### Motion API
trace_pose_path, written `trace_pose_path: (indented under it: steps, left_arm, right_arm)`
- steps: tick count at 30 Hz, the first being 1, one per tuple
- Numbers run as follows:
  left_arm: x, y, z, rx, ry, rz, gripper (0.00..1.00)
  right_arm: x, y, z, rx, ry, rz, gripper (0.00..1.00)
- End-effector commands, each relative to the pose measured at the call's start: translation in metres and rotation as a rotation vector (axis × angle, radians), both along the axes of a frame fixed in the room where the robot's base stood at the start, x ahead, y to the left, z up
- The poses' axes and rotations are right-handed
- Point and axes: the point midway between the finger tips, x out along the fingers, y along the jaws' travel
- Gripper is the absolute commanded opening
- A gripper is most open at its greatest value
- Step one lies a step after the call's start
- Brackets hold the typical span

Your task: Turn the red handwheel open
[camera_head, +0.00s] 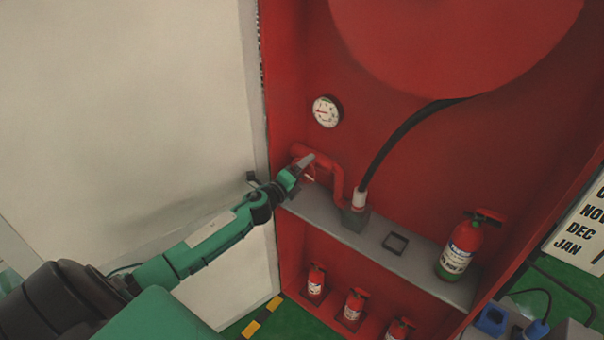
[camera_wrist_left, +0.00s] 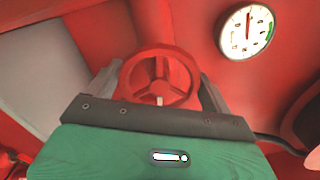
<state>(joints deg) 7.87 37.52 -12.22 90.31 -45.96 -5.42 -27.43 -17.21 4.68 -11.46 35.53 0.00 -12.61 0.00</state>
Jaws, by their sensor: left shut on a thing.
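The red handwheel (camera_wrist_left: 160,80) shows in the left wrist view as a spoked ring in front of a red pipe. My left gripper (camera_wrist_left: 158,88) has one finger on each side of the wheel and is shut on it. In the head view my left gripper (camera_head: 306,168) reaches to the red pipe (camera_head: 335,178) above the grey shelf, and it mostly hides the wheel there. My right gripper is in neither view.
A round gauge (camera_head: 326,111) sits on the red cabinet's back wall. A black hose (camera_head: 400,140) runs down to a fitting on the grey shelf (camera_head: 380,250). A fire extinguisher (camera_head: 462,246) stands at the shelf's right; several small ones stand below. A white panel (camera_head: 130,100) is at left.

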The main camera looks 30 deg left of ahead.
Motion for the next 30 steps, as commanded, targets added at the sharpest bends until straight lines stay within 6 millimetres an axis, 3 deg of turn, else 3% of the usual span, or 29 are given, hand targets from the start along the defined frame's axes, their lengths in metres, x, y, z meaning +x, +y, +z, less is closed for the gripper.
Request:
trace_pose_path:
  steps: [12,30]
  left_arm:
    - [-0.0007,-0.001,-0.0018,0.276,-0.019,-0.002,0.61]
    - [-0.0009,-0.0017,-0.0022,0.36,-0.024,-0.004,0.61]
  right_arm:
    - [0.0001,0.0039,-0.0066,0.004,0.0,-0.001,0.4]
    - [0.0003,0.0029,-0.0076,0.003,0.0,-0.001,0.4]
